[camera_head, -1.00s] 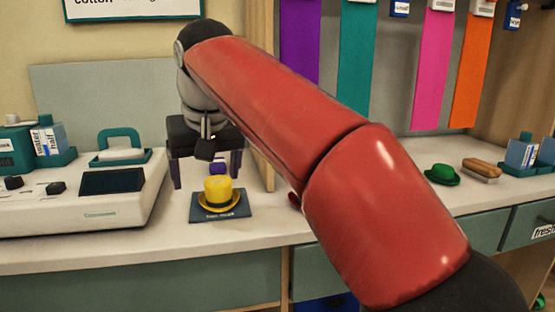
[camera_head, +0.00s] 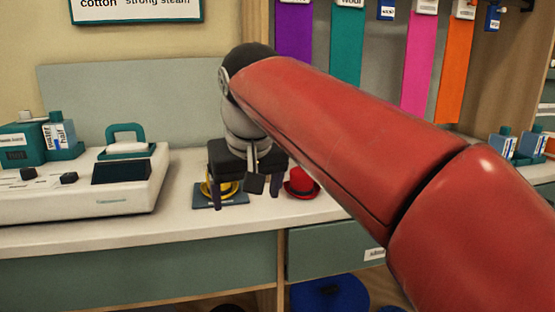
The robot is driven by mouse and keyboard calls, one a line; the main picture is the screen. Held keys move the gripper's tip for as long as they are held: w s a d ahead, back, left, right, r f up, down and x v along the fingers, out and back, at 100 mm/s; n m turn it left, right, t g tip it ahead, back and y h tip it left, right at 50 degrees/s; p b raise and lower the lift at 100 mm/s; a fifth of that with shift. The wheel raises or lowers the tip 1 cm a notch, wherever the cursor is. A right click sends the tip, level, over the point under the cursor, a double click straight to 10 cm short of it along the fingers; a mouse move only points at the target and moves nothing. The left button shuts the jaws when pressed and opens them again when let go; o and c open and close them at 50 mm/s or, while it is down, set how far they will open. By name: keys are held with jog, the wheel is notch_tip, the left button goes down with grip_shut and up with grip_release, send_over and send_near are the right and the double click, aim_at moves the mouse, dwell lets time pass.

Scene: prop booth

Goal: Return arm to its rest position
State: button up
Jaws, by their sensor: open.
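My gripper (camera_head: 246,196) hangs over the counter, fingers pointing down and spread apart, with nothing seen held between them. My red arm reaches to it from the lower right. A yellow hat (camera_head: 230,190) sits on a dark mat (camera_head: 207,203) on the counter. The gripper's left finger crosses in front of the hat and hides part of it. A red hat (camera_head: 301,184) with a dark band sits on the counter just right of the gripper. It is partly bordered by my arm.
A white console (camera_head: 70,195) with a dark screen and a teal-handled iron (camera_head: 126,141) stands at left. Teal bottle holders (camera_head: 62,138) are behind it. Coloured strips (camera_head: 347,45) hang at the back. My arm hides the counter's right part. Bare counter lies in front.

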jog(key=s+d+f+m, duration=0.2)
jog(key=s+d+f, duration=0.6)
jog(key=d+f, duration=0.2)
jog(key=s+d+f+m+t+h, duration=0.1)
jog(key=s+d+f+m, duration=0.1)
jog(key=s+d+f, duration=0.6)
notch_tip(320, 180, down, 3)
jog(key=shift+s+d+f, duration=0.1)
jog(key=shift+s+d, duration=0.05)
jog(key=shift+d, duration=1.1)
